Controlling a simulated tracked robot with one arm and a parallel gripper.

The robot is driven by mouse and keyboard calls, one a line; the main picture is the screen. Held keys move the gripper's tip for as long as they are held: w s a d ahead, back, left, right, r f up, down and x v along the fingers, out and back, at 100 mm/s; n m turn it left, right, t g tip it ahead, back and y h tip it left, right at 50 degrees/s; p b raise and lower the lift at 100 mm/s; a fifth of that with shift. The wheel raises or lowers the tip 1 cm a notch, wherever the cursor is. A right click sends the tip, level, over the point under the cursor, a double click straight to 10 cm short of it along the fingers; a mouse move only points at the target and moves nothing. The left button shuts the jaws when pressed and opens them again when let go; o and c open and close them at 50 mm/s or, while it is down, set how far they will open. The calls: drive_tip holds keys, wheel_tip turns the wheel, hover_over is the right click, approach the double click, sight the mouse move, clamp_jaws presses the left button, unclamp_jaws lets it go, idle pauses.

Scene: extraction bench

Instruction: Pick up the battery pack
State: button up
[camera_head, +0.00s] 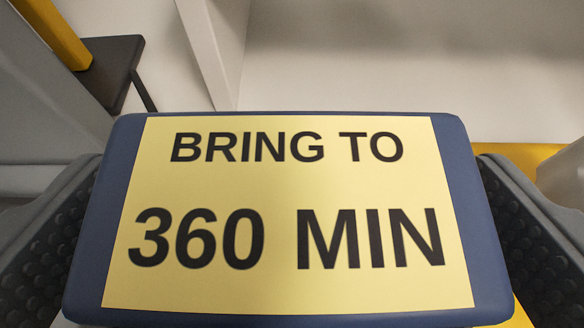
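The battery pack (455,190) is a dark blue block with rounded corners. It fills the lower middle of the head camera view. A pale yellow label on its face reads "BRING TO 360 MIN". My gripper (290,190) has one dark, studded finger pad on each side of the pack. Both pads lie against its sides, and the gripper looks shut on it. The pack's far side and underside are hidden.
A yellow surface (515,155) shows behind the pack at the right, with a pale rounded object (565,175) at the right edge. A dark flat piece (108,68) and a yellow bar (52,32) are at upper left. Pale wall fills the back.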

drive_tip(key=shift+x, duration=1.05)
drive_tip(key=shift+c, duration=0.3)
drive_tip(key=c, duration=1.4)
